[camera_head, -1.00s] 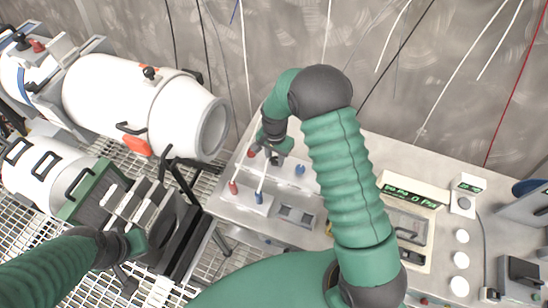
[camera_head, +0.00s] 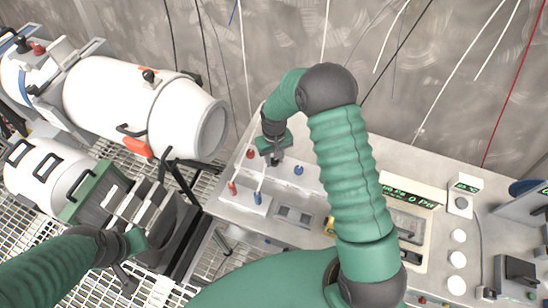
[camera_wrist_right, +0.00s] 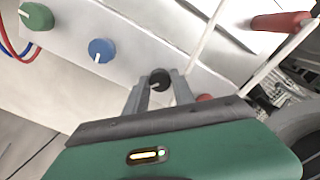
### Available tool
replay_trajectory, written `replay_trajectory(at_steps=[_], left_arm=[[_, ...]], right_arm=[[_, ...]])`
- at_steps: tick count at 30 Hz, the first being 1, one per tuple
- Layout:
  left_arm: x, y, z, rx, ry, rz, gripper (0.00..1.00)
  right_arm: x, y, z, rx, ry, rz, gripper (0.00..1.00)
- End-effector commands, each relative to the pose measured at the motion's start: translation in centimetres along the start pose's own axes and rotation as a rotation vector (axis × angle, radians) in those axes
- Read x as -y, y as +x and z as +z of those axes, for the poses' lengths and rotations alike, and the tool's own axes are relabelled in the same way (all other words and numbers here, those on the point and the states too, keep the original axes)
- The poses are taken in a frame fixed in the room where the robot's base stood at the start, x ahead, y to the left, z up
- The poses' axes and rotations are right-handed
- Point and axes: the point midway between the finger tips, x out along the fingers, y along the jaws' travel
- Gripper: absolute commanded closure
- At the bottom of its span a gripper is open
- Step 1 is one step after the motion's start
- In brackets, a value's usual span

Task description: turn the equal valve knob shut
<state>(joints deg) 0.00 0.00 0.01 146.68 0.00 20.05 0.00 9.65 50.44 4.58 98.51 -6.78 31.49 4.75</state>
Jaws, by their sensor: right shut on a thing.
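A black knob with a pale pointer line (camera_wrist_right: 159,80) sits on the panel in the right wrist view. My right gripper (camera_wrist_right: 158,92) is shut on this knob, one finger on each side. I take it to be the equal valve knob; no label is readable. In the head view my right gripper (camera_head: 275,160) reaches down to the back left of the console, and its fingers hide the knob. My left gripper (camera_head: 126,280) hangs low at the left, apart from the console; its finger gap is unclear.
A blue knob (camera_wrist_right: 101,50), a green knob (camera_wrist_right: 36,16) and a red knob (camera_wrist_right: 205,97) are near the black one. A red-handled lever (camera_wrist_right: 280,21) stands close by. The console (camera_head: 325,205) carries gauges and a display.

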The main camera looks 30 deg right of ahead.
Motion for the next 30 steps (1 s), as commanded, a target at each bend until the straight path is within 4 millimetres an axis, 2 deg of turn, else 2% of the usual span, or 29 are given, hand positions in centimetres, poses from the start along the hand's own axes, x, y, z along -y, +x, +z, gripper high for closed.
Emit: replay_trajectory(at_steps=[1,15,22,30], left_arm=[[0.0,-0.2,-0.1,0.000,0.000,0.000,1.00],[0.0,-0.9,-0.2,0.000,0.000,0.000,1.00],[0.0,-1.2,-0.3,0.000,0.000,0.000,1.00],[0.0,-1.3,-0.3,0.000,0.000,0.000,1.00]], right_arm=[[-0.1,-0.4,-0.6,-0.018,-0.041,0.001,1.00],[-0.1,-0.4,-0.6,-0.018,-0.449,0.004,1.00],[0.0,-0.4,-0.7,-0.018,-0.575,0.005,1.00],[0.1,-0.4,-0.7,-0.018,-0.639,0.005,1.00]])
